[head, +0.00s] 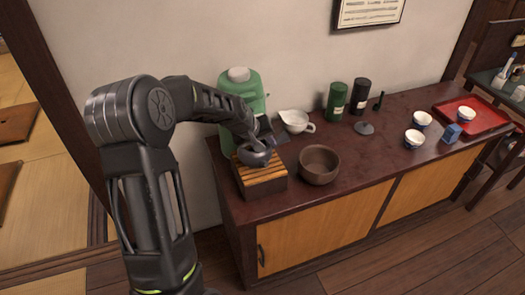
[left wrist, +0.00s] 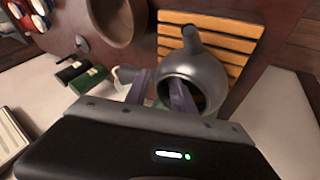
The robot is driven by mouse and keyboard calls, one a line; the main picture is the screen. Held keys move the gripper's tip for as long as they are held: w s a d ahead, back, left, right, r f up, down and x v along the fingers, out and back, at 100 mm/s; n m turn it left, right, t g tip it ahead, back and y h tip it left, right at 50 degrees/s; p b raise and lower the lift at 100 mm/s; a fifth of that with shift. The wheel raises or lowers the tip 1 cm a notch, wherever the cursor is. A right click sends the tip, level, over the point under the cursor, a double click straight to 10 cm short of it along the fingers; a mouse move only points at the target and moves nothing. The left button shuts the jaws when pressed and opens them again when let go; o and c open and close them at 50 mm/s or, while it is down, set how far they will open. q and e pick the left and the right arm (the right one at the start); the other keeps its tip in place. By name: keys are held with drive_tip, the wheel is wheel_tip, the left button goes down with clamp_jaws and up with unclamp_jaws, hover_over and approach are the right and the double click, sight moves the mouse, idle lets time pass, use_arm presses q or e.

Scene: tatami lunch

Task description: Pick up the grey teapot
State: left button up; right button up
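The grey teapot (head: 252,158) sits on a slatted wooden stand (head: 262,181) at the left end of the dark counter. In the left wrist view the teapot (left wrist: 192,72) shows its round open mouth and a stubby projection pointing up in the picture. My left gripper (head: 262,142) is right above the teapot in the head view. In the wrist view its two fingers (left wrist: 159,88) are apart, one outside the teapot's side and one across its mouth. A gap shows between them; contact with the teapot cannot be made out. My right gripper is out of view.
A green dispenser (head: 241,92) stands behind the stand. A white pitcher (head: 295,121) and brown bowl (head: 319,165) are close on the right. Canisters (head: 337,102), cups and a red tray (head: 484,125) lie farther right. The counter's middle front is clear.

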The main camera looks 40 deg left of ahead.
use_arm(q)
clamp_jaws()
idle(1.3)
